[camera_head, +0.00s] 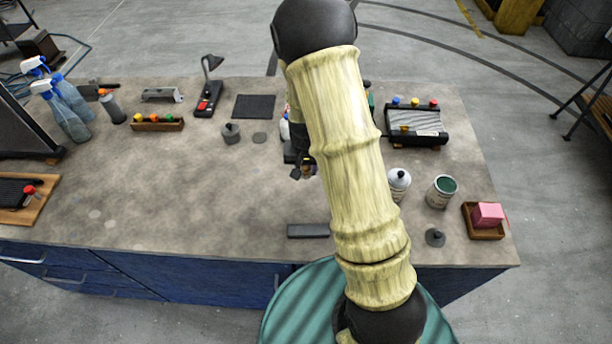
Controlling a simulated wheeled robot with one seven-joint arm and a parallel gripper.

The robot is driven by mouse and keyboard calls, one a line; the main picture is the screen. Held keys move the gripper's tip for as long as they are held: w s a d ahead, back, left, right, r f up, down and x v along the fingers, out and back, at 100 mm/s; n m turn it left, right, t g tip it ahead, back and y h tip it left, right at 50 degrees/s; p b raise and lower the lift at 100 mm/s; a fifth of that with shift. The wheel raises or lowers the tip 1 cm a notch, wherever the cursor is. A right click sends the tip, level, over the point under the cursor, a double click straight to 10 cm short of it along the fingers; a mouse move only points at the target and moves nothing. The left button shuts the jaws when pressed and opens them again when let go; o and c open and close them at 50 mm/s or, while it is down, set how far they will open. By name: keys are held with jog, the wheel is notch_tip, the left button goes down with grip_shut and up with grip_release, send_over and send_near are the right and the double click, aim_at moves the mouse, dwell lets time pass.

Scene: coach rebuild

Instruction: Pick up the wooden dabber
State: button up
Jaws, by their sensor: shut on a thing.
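My gripper (303,172) is over the middle of the worktop, partly hidden behind my own pale arm. Its dark fingers are shut on a small brownish thing (308,168), which fits the wooden dabber. Only a sliver of it shows between the fingers, so its shape and tilt are unclear. I cannot tell whether it touches the worktop.

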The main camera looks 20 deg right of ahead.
jog(key=shift+r, duration=0.15)
dwell(0.3)
jog(key=o, duration=0.4)
jog(key=c, duration=0.3)
